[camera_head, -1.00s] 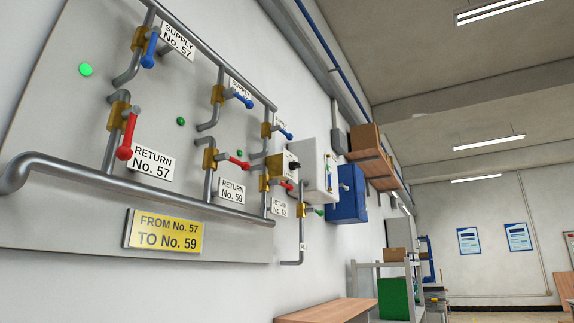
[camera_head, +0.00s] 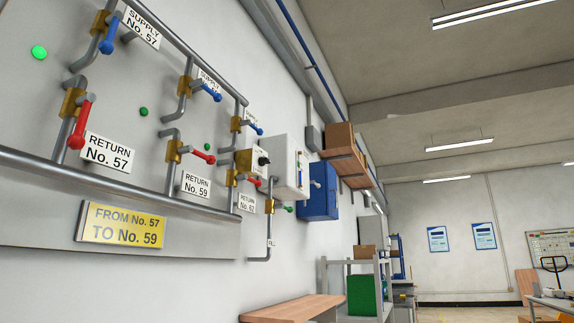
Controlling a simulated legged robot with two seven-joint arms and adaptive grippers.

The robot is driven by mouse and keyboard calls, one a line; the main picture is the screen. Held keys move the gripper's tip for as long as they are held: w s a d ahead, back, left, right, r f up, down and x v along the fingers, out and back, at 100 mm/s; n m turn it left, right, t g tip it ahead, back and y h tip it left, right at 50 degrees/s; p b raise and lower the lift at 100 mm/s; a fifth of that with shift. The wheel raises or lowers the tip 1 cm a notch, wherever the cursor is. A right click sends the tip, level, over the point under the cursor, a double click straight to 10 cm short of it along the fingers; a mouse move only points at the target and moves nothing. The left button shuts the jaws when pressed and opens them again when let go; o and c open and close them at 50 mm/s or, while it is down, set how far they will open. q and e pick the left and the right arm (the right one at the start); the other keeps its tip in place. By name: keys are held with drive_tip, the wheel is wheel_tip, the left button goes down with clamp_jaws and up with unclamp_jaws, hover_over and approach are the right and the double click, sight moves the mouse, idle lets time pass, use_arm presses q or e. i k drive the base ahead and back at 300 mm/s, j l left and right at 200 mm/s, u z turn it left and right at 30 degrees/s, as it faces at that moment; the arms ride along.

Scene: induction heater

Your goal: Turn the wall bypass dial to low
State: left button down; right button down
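A small box with a black dial (camera_head: 264,161) is on the wall in the middle of the camera_head view, just left of a grey cabinet (camera_head: 288,170). It looks like the bypass dial, but its setting and any labels are too small to read. Neither of my grippers shows in the view.
A wall panel on the left carries pipes, blue supply levers (camera_head: 108,40), red return levers (camera_head: 80,127) and a yellow sign (camera_head: 122,226). A blue box (camera_head: 320,192) hangs past the grey cabinet. A wooden-topped table (camera_head: 292,308) stands below, with a shelf (camera_head: 357,275) beyond it.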

sight(263, 160)
drive_tip(key=i+l+u, duration=0.1)
drive_tip(key=l, duration=0.25)
drive_tip(key=i+l+u, duration=0.1)
drive_tip(key=i+l, duration=0.4)
drive_tip(key=l, duration=0.25)
drive_tip(key=i+l+u, duration=0.15)
drive_tip(key=l, duration=0.25)
drive_tip(key=i+l+u, duration=0.1)
drive_tip(key=i+l, duration=0.15)
drive_tip(key=l, duration=0.15)
